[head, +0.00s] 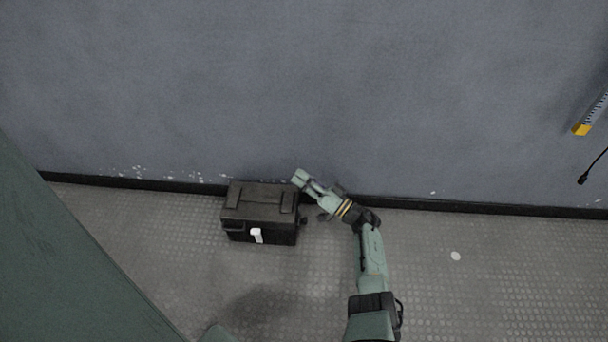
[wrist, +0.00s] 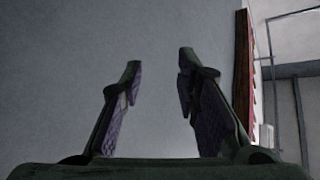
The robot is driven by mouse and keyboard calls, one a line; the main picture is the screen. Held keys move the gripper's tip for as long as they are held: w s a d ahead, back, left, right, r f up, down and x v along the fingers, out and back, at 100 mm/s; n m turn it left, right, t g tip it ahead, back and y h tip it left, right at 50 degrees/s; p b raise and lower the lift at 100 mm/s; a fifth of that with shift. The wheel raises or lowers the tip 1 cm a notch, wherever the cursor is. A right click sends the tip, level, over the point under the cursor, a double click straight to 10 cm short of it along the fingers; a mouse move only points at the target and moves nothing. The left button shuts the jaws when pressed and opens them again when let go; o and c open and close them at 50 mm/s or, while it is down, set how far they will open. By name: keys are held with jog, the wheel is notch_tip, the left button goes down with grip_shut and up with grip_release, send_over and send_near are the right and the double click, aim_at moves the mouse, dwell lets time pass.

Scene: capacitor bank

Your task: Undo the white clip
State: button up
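The white clip (head: 257,236) is on the front face of a dark box (head: 232,214), which stands on the floor against the wall. The clip looks small and upright; I cannot tell whether it is fastened. My gripper (head: 300,178) is at the box's upper right, near its back edge, apart from the clip. In the wrist view my gripper (wrist: 158,80) is open, with nothing between its fingers. Neither the box nor the clip shows in the wrist view.
The grey wall (head: 300,80) rises behind the box, with a dark skirting strip (head: 480,207) at its foot. A yellow-ended tool (head: 582,130) and a black cable (head: 583,179) are at the far right.

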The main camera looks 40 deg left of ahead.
jog(key=shift+w+a+r, duration=0.15)
jog(key=shift+a+r, duration=0.15)
jog(key=shift+r, duration=0.2)
